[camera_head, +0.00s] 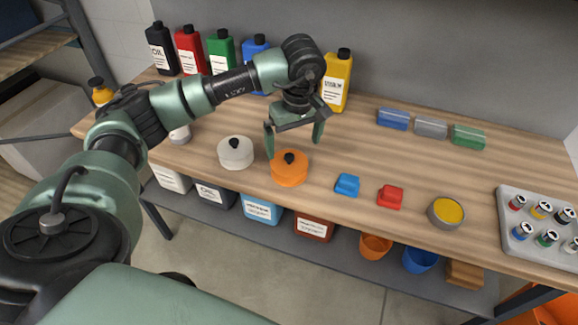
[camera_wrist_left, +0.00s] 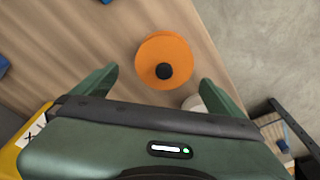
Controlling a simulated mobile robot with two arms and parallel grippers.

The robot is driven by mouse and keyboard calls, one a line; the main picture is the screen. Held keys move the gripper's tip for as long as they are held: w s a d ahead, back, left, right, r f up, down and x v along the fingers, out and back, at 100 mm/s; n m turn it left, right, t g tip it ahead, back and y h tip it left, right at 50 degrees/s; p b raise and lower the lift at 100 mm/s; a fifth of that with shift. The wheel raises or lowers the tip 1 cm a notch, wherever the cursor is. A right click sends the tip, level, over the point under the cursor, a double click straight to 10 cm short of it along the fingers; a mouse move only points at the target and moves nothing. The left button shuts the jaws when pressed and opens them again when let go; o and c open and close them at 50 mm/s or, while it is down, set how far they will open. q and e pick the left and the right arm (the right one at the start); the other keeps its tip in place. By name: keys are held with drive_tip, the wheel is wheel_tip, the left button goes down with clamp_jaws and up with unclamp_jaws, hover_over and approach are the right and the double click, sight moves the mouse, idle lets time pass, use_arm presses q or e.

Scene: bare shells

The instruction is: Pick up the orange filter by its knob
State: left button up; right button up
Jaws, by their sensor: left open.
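The orange filter (camera_head: 289,170) is a round, flat-topped disc with a black knob (camera_head: 289,158) on top. It stands on the wooden workbench near the front edge. My left gripper (camera_head: 294,145) is open and empty, above and slightly behind the filter, with its fingers pointing down. In the left wrist view the filter (camera_wrist_left: 164,60) lies beyond the fingertips, and its knob (camera_wrist_left: 164,71) shows between the lines of the two fingers. A gap shows between gripper and knob. My right gripper is not in view.
A white filter with a black knob (camera_head: 235,152) stands just left of the orange one. A blue block (camera_head: 347,185), a red block (camera_head: 390,196) and a yellow-filled tin (camera_head: 446,212) are to the right. Several bottles, including a yellow one (camera_head: 337,82), line the back.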

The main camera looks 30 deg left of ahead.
sight(289, 156)
use_arm(q)
drive_tip(key=shift+a+f, duration=0.25)
drive_tip(key=shift+f, duration=0.1)
drive_tip(key=f+p, duration=0.2)
drive_tip(key=f, duration=0.1)
drive_tip(key=f+p, duration=0.1)
drive_tip(key=f, duration=0.1)
drive_tip(key=shift+a+f, duration=0.2)
drive_tip(key=shift+a, duration=0.2)
drive_tip(key=shift+f, duration=0.65)
drive_tip(key=c, duration=1.2)
drive_tip(key=shift+w+r, duration=0.1)
